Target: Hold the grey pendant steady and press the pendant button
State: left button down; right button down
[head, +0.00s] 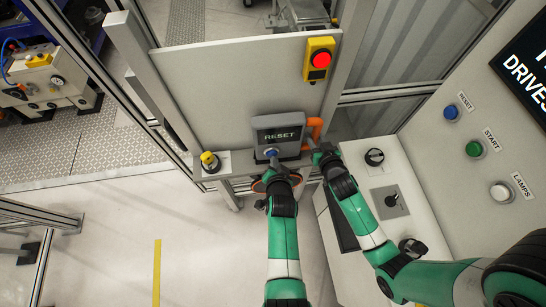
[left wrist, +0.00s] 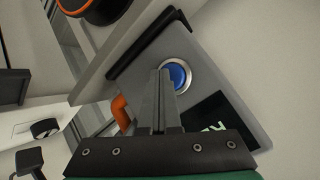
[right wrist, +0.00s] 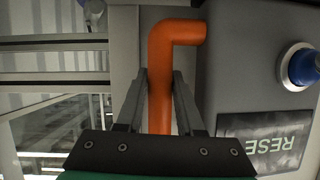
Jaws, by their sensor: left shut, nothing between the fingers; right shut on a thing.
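The grey pendant (head: 292,122) hangs at the lower edge of a pale panel, with a dark RESET label on its face. Its blue button (head: 271,153) also shows in the left wrist view (left wrist: 178,75), in a silver ring. My left gripper (head: 272,168) is shut and empty, its fingertips (left wrist: 163,75) right at the button; I cannot tell whether they touch it. My right gripper (head: 314,148) is shut on the pendant's orange handle (head: 315,125). In the right wrist view the fingers (right wrist: 160,80) straddle the handle (right wrist: 160,70), beside the pendant's grey side.
A yellow box with a red button (head: 321,59) is on the panel above. A yellow and black knob (head: 209,161) stands on the ledge left of the pendant. A control console (head: 470,110) with blue, green and white buttons is at right.

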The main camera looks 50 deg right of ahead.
pick_arm(q)
jog(key=shift+s, duration=0.1)
jog(key=shift+s+a, duration=0.7)
jog(key=shift+s, duration=0.05)
pick_arm(e)
jog(key=shift+r, duration=0.1)
pick_arm(q)
jog(key=s+a, duration=0.3)
jog(key=shift+s+a, duration=0.1)
jog(key=shift+s, duration=0.3)
dwell(1.8)
pick_arm(e)
jog(key=shift+c, duration=2.3)
grip_release()
